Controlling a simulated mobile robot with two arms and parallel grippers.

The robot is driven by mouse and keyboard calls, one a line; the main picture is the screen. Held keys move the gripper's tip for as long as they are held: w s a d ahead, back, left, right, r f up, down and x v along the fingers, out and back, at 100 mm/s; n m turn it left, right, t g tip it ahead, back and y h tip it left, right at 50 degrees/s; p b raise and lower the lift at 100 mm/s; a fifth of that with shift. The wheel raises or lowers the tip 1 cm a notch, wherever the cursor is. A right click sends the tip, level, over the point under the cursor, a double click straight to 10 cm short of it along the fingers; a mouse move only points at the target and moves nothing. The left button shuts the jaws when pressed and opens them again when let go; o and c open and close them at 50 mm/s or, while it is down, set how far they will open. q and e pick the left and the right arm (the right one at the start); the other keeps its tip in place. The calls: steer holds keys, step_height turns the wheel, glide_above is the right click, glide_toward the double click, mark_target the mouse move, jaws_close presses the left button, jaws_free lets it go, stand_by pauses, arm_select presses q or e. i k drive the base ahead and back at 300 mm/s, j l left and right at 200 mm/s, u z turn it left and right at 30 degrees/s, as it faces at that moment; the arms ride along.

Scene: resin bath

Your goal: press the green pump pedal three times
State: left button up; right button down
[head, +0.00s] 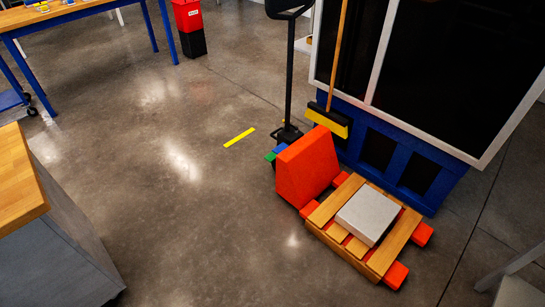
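The green pump pedal (270,157) is a small green piece low at the base of an orange pallet jack (307,163), at its left rear. It is partly hidden, so I cannot tell whether it is pressed down. A blue piece (280,148) sits right beside it. The jack's black handle (289,80) stands upright behind the orange body. Neither of my grippers is in the head view, and nothing touches the pedal.
The jack's forks are under a wooden pallet (325,213) bearing a grey slab (368,214). A broom (329,121) leans on the blue-framed cabinet (382,150) behind. A wood-topped counter (20,180) stands left. Floor around the yellow strip (239,138) is clear.

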mark_target(271, 157)
steer(key=i+j+z, duration=0.25)
steer(key=i+j, duration=0.2)
steer(key=i, duration=0.4)
steer(key=i+j+z, duration=0.25)
steer(key=i+j, duration=0.35)
steer(key=i, duration=0.2)
steer(key=i+j+z, duration=0.2)
steer(key=i+j, duration=0.55)
steer(key=i+j+z, duration=0.25)
steer(key=i+j, duration=0.4)
steer(key=j, duration=0.25)
